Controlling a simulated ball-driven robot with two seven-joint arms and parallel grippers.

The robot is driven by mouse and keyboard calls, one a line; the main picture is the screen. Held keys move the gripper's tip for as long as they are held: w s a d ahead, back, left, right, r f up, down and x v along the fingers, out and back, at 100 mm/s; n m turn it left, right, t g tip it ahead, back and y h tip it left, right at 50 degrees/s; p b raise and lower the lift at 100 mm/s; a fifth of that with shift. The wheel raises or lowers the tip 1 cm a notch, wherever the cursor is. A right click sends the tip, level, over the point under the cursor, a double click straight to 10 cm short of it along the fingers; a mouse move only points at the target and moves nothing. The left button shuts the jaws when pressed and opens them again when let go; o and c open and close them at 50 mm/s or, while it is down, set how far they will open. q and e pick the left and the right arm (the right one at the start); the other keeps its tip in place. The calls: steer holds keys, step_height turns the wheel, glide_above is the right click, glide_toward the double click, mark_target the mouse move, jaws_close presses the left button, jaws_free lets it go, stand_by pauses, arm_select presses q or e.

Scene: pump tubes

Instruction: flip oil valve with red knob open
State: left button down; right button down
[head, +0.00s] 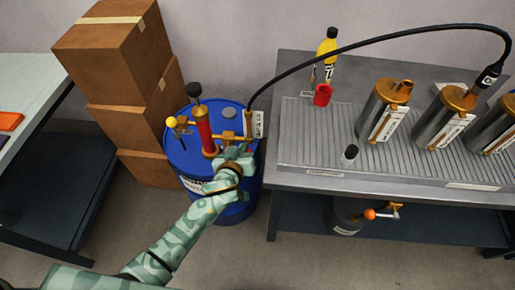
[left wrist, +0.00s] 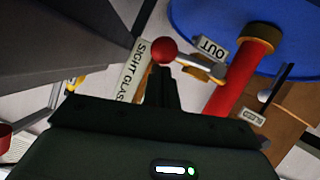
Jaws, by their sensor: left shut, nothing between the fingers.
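A blue drum (head: 185,163) stands on the floor with a hand pump on it, its red cylinder (head: 205,132) upright. In the left wrist view a red knob (left wrist: 164,50) sits on the end of a short pale lever (left wrist: 196,66), beside a label reading OUT (left wrist: 208,48). My left gripper (head: 238,152) is at the front right of the pump, and it hides the red knob in the head view. In the left wrist view the fingers (left wrist: 163,85) are shut and empty, with their tips just by the red knob. I cannot tell whether they touch.
A sight glass label (left wrist: 135,68) stands close to the fingers. A yellow ball handle (head: 171,122) is at the pump's left. A grey bench (head: 275,190) with metal canisters is at the right, and stacked boxes (head: 120,115) are behind left. A black hose (head: 370,43) arches overhead.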

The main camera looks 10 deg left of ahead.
arm_select(q)
steer(key=shift+d+f+m+y, duration=0.3)
arm_select(e)
steer(key=shift+s+a+f, duration=0.1)
steer(key=shift+a+f, duration=0.05)
steer(key=shift+a, duration=0.25)
steer(key=shift+s+a+f, duration=0.1)
steer(key=shift+a, duration=0.3)
steer(key=shift+d, duration=0.1)
